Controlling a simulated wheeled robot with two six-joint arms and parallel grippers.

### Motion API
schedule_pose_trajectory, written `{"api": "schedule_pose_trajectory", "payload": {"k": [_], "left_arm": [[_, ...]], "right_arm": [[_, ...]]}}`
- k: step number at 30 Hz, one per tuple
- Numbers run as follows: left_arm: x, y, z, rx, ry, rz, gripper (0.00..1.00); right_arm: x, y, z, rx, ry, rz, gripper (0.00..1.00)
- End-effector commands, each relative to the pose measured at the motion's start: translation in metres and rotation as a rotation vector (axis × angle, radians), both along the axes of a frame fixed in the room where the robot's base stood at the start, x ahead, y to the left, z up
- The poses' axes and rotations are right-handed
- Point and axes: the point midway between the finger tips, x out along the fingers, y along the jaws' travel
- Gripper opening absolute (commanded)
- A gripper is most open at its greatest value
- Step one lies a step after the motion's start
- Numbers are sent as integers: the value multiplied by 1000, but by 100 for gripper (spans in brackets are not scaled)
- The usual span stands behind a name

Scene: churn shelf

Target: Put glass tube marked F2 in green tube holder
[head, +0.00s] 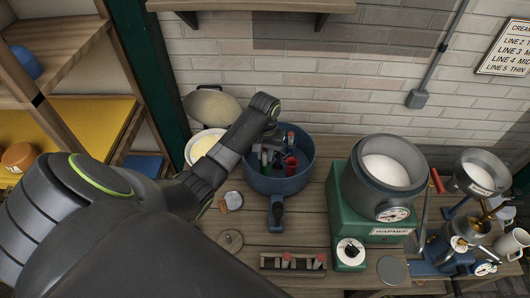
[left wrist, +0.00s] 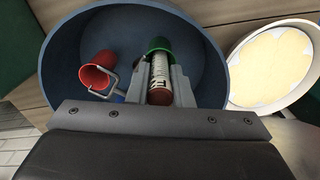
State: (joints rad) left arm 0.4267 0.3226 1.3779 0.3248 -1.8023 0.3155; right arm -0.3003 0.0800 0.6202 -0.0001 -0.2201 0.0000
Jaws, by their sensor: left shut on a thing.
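My left gripper (head: 277,150) is over the blue pot (head: 307,171) and shut on a glass tube. In the left wrist view the glass tube (left wrist: 160,78) has a dark red-brown cap and a white label with dark print, which I cannot read as F2. The tube's far end lines up with the green tube holder (left wrist: 158,45) inside the pot; I cannot tell whether it is inside the holder or just above it. The green holder is partly hidden in the head view (head: 265,157). My right gripper is not in view.
A red holder (left wrist: 97,72) stands in the pot beside the green one, with a wire handle near it. A wooden rack (head: 290,262) with red-capped tubes is at the front. A green warmer (head: 345,205) stands right of the pot; a cream-filled bowl (head: 205,145) is left.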

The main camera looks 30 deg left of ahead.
Motion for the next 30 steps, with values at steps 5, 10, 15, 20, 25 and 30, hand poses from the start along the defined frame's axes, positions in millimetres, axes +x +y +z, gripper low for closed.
{"api": "schedule_pose_trajectory", "payload": {"k": [5, 10, 15, 20, 25, 30], "left_arm": [[0, 0, -3, 0, 1, 0, 0], [0, 0, -8, 0, 1, 0, 0], [0, 0, -12, 0, 0, 0, 0], [0, 0, -13, 0, 0, 0, 30], [0, 0, -13, 0, 0, 0, 45], [0, 0, -13, 0, 1, 0, 49]], "right_arm": [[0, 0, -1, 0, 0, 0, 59], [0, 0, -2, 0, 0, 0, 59], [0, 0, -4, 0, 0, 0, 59], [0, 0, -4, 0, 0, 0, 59], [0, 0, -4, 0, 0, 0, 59], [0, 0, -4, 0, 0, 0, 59]]}}
